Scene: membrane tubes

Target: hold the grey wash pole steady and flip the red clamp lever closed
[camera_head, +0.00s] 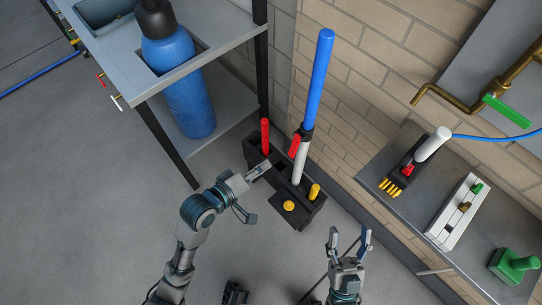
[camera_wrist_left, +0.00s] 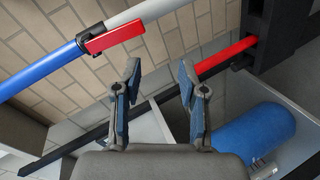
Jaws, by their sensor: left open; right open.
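The grey wash pole (camera_head: 299,170) stands slightly tilted in a black stand (camera_head: 310,209), with a long blue pole (camera_head: 319,75) above it. A black clamp joins them. The red clamp lever (camera_head: 294,147) hangs from the clamp, angled a little out from the grey pole. In the left wrist view the lever (camera_wrist_left: 117,38) lies beside the grey pole (camera_wrist_left: 160,8), beyond the fingertips. My left gripper (camera_head: 258,190) is open and empty, left of the stand and below the lever in the picture. My right gripper (camera_head: 350,236) is open and empty, lower right of the stand.
A red handle (camera_head: 265,135) stands in the stand near my left gripper, with yellow knobs (camera_head: 289,206) at the near end. A bench with a blue cylinder (camera_head: 185,95) is at left.

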